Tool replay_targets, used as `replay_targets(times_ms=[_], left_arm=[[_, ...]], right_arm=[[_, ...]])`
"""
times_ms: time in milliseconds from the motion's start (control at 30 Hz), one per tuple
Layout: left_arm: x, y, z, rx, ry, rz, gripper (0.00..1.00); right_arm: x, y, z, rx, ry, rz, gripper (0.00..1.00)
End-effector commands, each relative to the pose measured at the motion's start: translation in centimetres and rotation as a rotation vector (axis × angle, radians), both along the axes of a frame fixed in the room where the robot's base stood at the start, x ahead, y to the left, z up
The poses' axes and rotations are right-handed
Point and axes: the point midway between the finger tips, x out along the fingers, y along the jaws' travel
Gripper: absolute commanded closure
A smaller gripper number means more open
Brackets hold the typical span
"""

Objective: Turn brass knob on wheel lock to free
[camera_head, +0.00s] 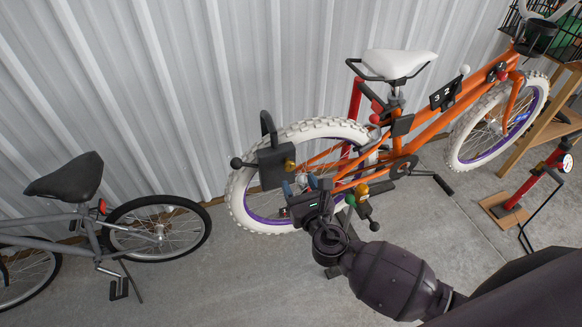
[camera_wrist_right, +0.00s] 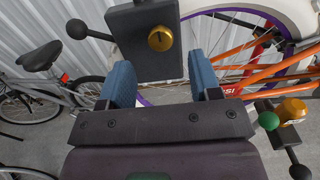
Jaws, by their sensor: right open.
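The wheel lock (camera_head: 270,168) is a dark box with a shackle on top, at the white rear tyre of the orange bike. A black ball-ended lever sticks out on its left. Its brass knob (camera_head: 290,165) is on the side facing my right gripper. In the right wrist view the brass knob (camera_wrist_right: 160,39) shows face-on, with a dark slot mark, on the lock's box (camera_wrist_right: 133,57). My right gripper (camera_head: 300,186) is open, its blue fingers spread. In the wrist view the knob appears just beyond the gap between the fingertips (camera_wrist_right: 159,70), apart from them. My left gripper is not in view.
A second fitting with a brass-coloured knob (camera_wrist_right: 293,109) and green ball (camera_wrist_right: 268,120) is right of my gripper. The orange bike (camera_head: 432,128) stands by the corrugated wall. A grey bike (camera_head: 85,225) is at left; a red pump (camera_head: 530,180) is at right.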

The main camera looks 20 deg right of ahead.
Motion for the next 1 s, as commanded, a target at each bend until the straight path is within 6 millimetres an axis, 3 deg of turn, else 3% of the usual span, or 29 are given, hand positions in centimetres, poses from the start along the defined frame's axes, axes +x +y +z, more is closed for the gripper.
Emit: replay_targets(times_ms=[200,400,800,1000], left_arm=[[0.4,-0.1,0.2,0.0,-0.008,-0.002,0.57],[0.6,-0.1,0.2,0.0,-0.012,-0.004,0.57],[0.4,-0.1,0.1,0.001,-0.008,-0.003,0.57],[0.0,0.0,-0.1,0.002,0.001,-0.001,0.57]], right_arm=[[3.6,0.1,0.0,0.001,0.0,-0.001,0.42],[5.6,0.2,0.0,0.003,0.001,0.0,0.42],[6.2,0.2,0.0,0.004,0.002,-0.001,0.42],[6.2,0.2,0.0,0.003,0.002,-0.001,0.72]])
